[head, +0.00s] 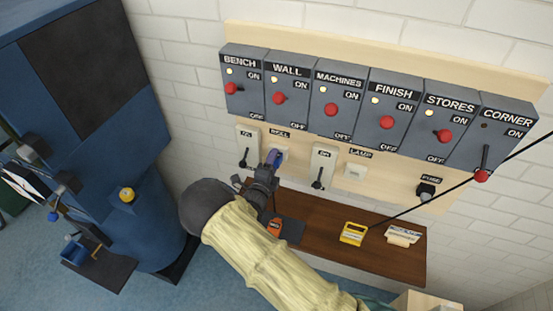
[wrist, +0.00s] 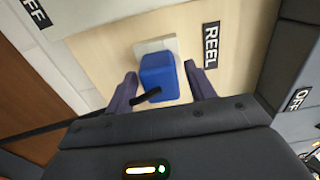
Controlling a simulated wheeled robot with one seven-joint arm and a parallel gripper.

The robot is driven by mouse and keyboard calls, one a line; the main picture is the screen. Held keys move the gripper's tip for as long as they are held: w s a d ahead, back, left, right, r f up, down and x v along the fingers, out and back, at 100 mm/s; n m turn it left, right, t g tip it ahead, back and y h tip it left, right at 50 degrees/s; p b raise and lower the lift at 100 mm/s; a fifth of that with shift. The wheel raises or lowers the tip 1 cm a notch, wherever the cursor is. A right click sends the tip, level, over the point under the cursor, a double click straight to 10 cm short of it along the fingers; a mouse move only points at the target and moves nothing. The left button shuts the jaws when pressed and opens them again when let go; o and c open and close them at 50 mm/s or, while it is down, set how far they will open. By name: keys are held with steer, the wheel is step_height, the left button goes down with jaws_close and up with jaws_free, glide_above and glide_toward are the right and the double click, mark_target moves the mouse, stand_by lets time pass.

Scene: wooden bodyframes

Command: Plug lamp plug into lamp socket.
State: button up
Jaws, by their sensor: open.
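A blue plug (wrist: 158,76) sits at a pale socket plate (wrist: 148,47) labelled REEL in the wrist view. A short black piece, perhaps its cord, sticks out from the blue plug. My gripper (wrist: 161,74) is open, with one finger on each side of the blue plug and gaps visible. In the head view my gripper (head: 274,159) is at the REEL position and mostly hides the plug. The lamp socket (head: 355,172), a pale plate under the LAMP label, appears empty. I cannot tell from any marking whether the blue plug is the lamp plug.
Grey switch boxes (head: 334,104) with red levers run above the sockets. White lever switches stand left of REEL and right of it (head: 323,167). A black plug (head: 427,191) is at FUSE. The brown shelf (head: 330,245) below holds an orange device (head: 275,228) and a yellow one (head: 352,233).

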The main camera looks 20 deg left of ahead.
steer(key=c, duration=1)
steer(key=shift+c, duration=0.2)
steer(key=shift+s+p, duration=0.3)
steer(key=shift+s, duration=0.45)
steer(key=shift+s+a+p, duration=0.15)
steer(key=shift+s+p, duration=0.2)
steer(key=shift+s, duration=0.85)
